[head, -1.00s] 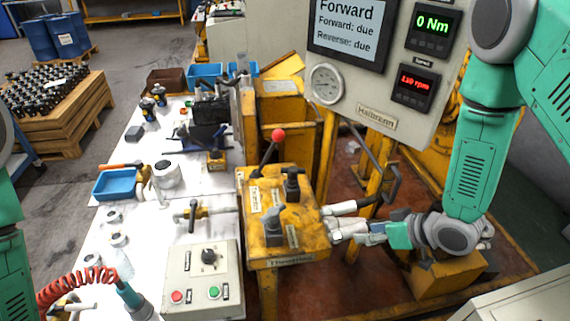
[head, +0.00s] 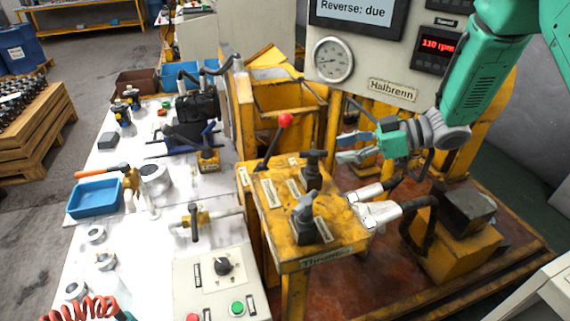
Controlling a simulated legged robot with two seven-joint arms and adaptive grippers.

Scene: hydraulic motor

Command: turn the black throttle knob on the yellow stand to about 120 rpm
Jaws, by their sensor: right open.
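The yellow stand (head: 345,237) is in the middle of the head view, with a "Throttle" label on its front edge. A dark knob (head: 303,212) stands on its top nearest that label. A black T-shaped knob (head: 313,168) stands behind it, and a lever with a red ball (head: 285,120) is at the back left. My right gripper (head: 346,147) is open and empty, above and beyond the stand's right rear, apart from both knobs. The red speed display (head: 437,45) reads about 110 rpm; its middle digit is blurred. My left gripper is out of view.
Hoses with pale metal couplings (head: 378,212) reach the stand's right side. A grey control box (head: 222,280) and a white bench (head: 150,235) with parts lie to the left. The grey instrument panel (head: 375,75) rises behind.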

